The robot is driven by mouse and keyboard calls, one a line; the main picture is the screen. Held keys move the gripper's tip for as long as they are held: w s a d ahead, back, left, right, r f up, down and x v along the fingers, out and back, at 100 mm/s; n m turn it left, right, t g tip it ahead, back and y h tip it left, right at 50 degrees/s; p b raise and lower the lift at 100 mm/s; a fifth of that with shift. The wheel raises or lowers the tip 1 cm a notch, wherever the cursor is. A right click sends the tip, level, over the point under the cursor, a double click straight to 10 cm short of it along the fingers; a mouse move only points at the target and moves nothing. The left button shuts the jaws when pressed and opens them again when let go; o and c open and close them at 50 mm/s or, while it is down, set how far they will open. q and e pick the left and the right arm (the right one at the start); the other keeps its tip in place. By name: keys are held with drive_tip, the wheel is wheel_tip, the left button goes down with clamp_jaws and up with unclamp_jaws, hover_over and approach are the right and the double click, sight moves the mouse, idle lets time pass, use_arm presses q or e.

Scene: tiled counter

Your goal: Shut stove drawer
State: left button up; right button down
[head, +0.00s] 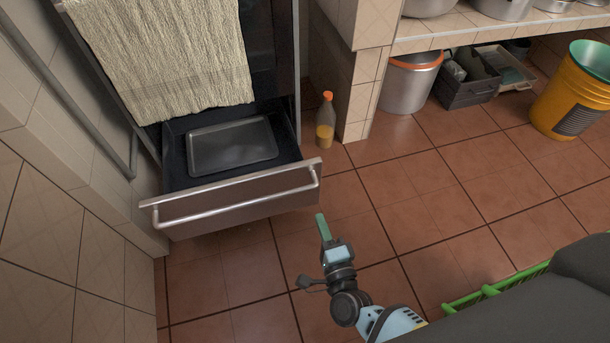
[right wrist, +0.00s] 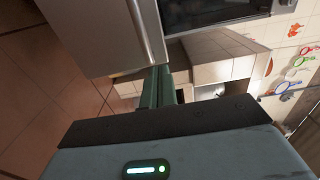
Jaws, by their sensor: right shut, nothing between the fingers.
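The stove drawer (head: 240,199) is pulled out below the oven in the head view. Its metal front carries a long bar handle (head: 235,208), and a dark tray (head: 232,145) lies inside. My right gripper (head: 322,226) is in front of the drawer's right end, apart from it, with its green fingers shut and empty. In the right wrist view the shut fingers (right wrist: 157,88) point toward a grey metal panel with a bar, which looks like the drawer front (right wrist: 95,35). My left gripper is not in view.
A towel (head: 165,50) hangs over the oven front above the drawer. A bottle with an orange cap (head: 326,122) stands on the floor right of the drawer. A pot (head: 408,84) and a yellow bucket (head: 574,95) stand farther right. The tiled floor before the drawer is clear.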

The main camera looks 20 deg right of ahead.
sight(301, 169)
drive_tip(key=w+b, duration=0.3)
drive_tip(key=w, duration=1)
drive_tip(key=shift+f, duration=0.1)
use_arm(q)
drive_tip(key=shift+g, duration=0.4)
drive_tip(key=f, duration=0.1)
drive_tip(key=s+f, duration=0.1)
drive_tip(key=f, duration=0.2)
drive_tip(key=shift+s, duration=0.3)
use_arm(e)
drive_tip(key=shift+w, duration=0.4)
use_arm(q)
drive_tip(key=shift+b, duration=0.3)
